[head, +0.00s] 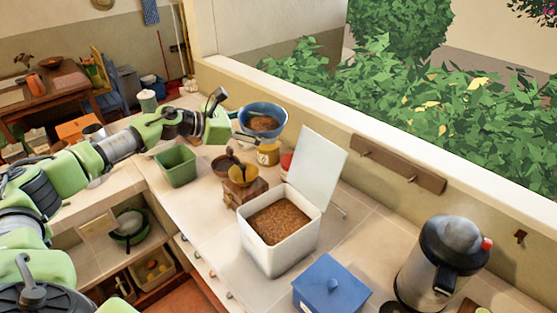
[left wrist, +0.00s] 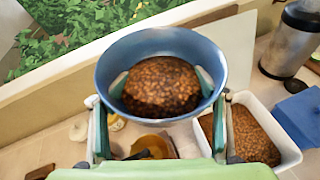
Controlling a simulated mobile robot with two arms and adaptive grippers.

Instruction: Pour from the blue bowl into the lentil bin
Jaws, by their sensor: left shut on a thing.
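The blue bowl (head: 281,113) holds brown lentils and hangs above the counter near the window ledge in the head view. My left gripper (head: 236,121) is shut on its rim. In the left wrist view the bowl (left wrist: 165,40) sits between the two fingers, roughly level, with the lentils (left wrist: 160,85) inside. The lentil bin (head: 265,250) is a white square box with its lid open, filled with brown lentils, nearer the camera and to the right of the bowl. The left wrist view shows the bin (left wrist: 287,151) at lower right, apart from the bowl. My right gripper is not in view.
A coffee grinder (head: 240,190) stands between bowl and bin. A yellow jar (head: 268,154) stands below the bowl. The bin's raised lid (head: 317,163) faces the window wall. A blue lidded box (head: 331,286) and a metal dispenser (head: 440,262) stand to the right; a green container (head: 176,168) stands left.

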